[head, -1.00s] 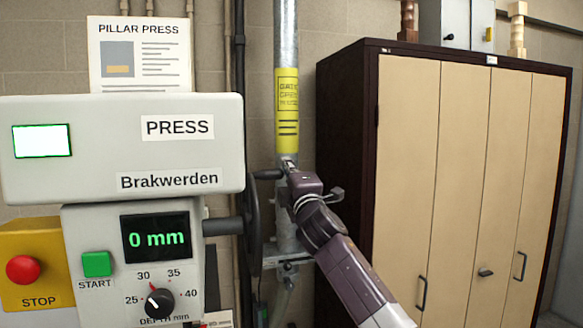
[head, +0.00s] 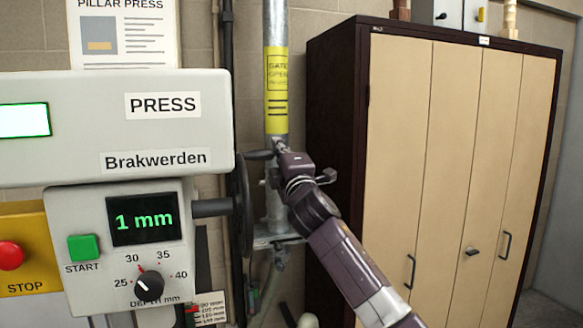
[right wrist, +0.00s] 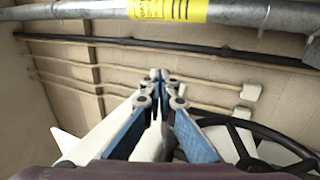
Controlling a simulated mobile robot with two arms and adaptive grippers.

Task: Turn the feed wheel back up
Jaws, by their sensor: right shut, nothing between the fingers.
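The feed wheel (head: 241,212) is a dark wheel seen nearly edge-on at the right side of the press (head: 70,125), on a grey shaft. A dark handle (head: 258,155) sticks out to the right from its upper part. My right gripper (head: 279,146) is just right of the handle, its tip in front of the pipe. In the right wrist view its blue fingers (right wrist: 160,76) are shut with nothing between them; the wheel's rim and spokes (right wrist: 262,148) lie at the lower right. I cannot tell whether the gripper touches the handle. The display (head: 143,221) reads 1 mm. My left gripper is not in view.
A vertical pipe (head: 276,55) with a yellow label stands behind my right gripper. A tall cabinet (head: 400,110) with beige doors stands on the right. The depth knob (head: 149,286), green START button (head: 83,247) and red STOP button (head: 10,256) are on the left.

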